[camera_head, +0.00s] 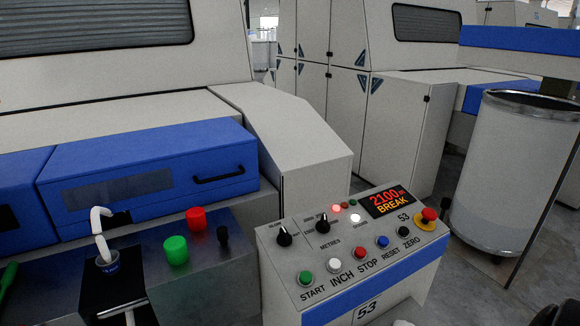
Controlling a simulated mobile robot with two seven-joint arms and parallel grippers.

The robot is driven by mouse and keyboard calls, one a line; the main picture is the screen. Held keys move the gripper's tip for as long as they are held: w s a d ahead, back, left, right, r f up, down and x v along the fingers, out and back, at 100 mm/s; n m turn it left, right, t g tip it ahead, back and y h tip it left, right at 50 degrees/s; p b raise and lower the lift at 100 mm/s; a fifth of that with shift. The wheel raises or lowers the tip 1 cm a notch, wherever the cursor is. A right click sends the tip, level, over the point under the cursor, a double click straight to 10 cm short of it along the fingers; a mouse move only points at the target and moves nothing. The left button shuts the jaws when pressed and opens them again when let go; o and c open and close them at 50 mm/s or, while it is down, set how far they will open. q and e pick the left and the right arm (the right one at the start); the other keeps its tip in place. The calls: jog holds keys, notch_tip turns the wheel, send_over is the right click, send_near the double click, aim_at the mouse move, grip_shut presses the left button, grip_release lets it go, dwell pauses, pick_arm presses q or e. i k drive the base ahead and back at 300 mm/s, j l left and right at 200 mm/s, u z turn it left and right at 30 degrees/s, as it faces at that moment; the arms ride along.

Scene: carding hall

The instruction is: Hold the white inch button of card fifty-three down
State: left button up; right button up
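The control box of card fifty-three (279,275) stands at the lower middle, with a sloped grey top and "53" on its face. The white inch button (333,265) sits on this top above the word INCH, between the green start button (305,278) and the red stop button (360,252). Nothing touches or covers the white button. Whether it is pressed in cannot be made out. The display (388,201) reads "2100 m" in red and "BREAK" in yellow. A red lamp (336,208) and a white lamp (355,218) look lit.
Beside the inch row are a blue reset button (382,241), a black zero button (403,231) and a red mushroom button (428,214). Two black knobs (284,238) (323,225) stand behind. A tall grey can (508,165) stands right. Blurred dark shapes show bottom right.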

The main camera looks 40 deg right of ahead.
aim_at(335, 263)
jog(key=k+j+z, duration=0.1)
jog(key=z, duration=1.65)
